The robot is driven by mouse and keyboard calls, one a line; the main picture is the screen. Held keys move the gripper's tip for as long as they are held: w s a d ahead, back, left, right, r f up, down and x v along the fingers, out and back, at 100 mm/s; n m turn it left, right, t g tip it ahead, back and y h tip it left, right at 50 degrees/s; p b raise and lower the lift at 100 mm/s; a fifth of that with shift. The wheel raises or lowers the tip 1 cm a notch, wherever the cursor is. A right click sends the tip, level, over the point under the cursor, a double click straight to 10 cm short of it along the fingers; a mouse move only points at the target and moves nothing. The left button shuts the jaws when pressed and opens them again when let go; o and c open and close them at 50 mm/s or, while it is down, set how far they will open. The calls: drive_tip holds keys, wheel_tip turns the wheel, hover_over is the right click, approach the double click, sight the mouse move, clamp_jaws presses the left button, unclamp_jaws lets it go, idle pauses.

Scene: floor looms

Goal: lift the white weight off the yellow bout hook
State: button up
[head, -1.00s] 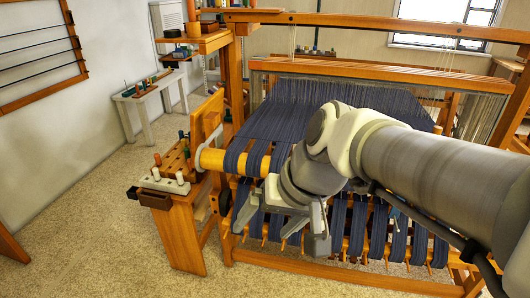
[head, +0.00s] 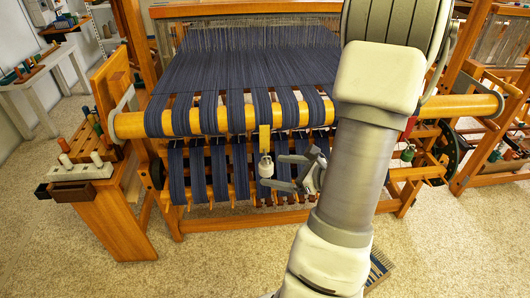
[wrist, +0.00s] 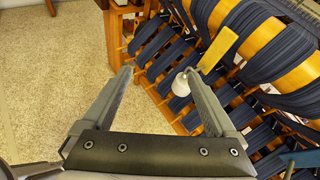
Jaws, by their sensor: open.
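The white weight (head: 266,168) hangs upright below the yellow bout hook (head: 265,138), in front of the dark blue warp bouts. In the wrist view the hook (wrist: 219,47) is a flat yellow strip, and the weight (wrist: 180,85) sits by the tip of the right finger, which seems to cover part of it. My gripper (head: 273,171) is open and empty, its fingers pointing left towards the weight. In the wrist view my gripper (wrist: 156,72) has the weight right of its middle. I cannot tell whether finger and weight touch.
The loom's round wooden beam (head: 370,119) crosses just above, wrapped with blue bouts (head: 209,115). Lower bouts (head: 196,172) hang close behind the weight. A wooden bench with a peg block (head: 81,172) stands left. A small green object (head: 407,153) hangs at right.

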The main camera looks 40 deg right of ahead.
drive_tip(key=s+d+f+m+h, duration=0.2)
drive_tip(key=d+f+m+h, duration=0.1)
drive_tip(key=d+m, duration=0.2)
drive_tip(key=b+x, duration=0.4)
drive_tip(key=x, duration=1.3)
drive_tip(key=shift+w+r+n+t+b, duration=0.25)
drive_tip(key=shift+r+n+t+b, duration=0.05)
drive_tip(key=shift+r+t, duration=0.1)
drive_tip(key=shift+a, duration=0.1)
clamp_jaws()
drive_tip(key=shift+r, duration=0.1)
drive_tip(key=shift+r+p, duration=0.35)
drive_tip(key=shift+r, duration=0.15)
